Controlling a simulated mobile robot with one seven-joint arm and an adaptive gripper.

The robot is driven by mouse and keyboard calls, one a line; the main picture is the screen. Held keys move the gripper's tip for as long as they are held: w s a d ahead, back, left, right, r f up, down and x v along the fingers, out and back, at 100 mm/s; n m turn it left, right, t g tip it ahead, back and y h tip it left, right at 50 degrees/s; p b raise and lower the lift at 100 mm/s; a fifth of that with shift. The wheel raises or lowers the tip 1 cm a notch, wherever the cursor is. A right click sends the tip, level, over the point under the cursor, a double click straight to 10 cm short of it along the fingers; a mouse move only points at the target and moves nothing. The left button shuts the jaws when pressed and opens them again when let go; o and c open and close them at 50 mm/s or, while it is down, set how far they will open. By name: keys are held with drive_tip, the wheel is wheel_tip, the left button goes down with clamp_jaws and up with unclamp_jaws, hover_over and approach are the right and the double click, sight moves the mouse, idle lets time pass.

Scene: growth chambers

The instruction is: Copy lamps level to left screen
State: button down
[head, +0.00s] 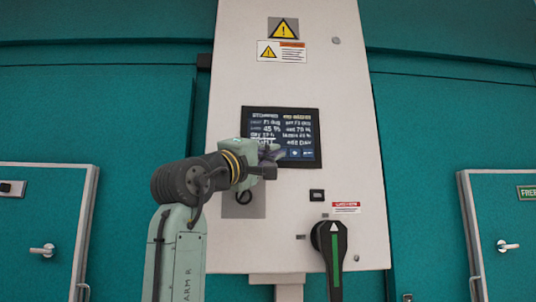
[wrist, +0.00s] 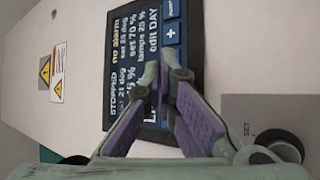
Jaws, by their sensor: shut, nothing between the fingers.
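One dark screen (head: 282,122) is set in a pale upright panel; it also shows rotated in the wrist view (wrist: 118,75). Its lit text seems to read "STOPPED", "no alarm", "set 70 %", "lamps 25 %" and "edit DAY", though small and partly blurred. A "+" button (wrist: 171,33) shows on it. My gripper (head: 276,158) is shut and empty, its fingertips in front of the screen's lower part. It also shows in the wrist view (wrist: 164,70), where its fingers hide part of the text. I cannot tell if the tips touch the glass. No second screen is in view.
A grey plate marked "SET" (wrist: 245,108) with a dark round knob (wrist: 283,145) is below the screen. A large black handle with a green stripe (head: 333,262) and a small black switch (head: 316,195) are lower right. Teal doors with lever handles (head: 43,250) (head: 507,246) flank the panel.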

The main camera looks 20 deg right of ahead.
drive_tip(key=shift+s+a, duration=0.1)
drive_tip(key=shift+s, duration=0.35)
drive_tip(key=s+b, duration=0.1)
drive_tip(key=s, duration=0.1)
drive_tip(key=s+a+b, duration=0.1)
drive_tip(key=s, duration=0.1)
drive_tip(key=shift+s+a, duration=0.2)
drive_tip(key=shift+s, duration=0.2)
idle(1.6)
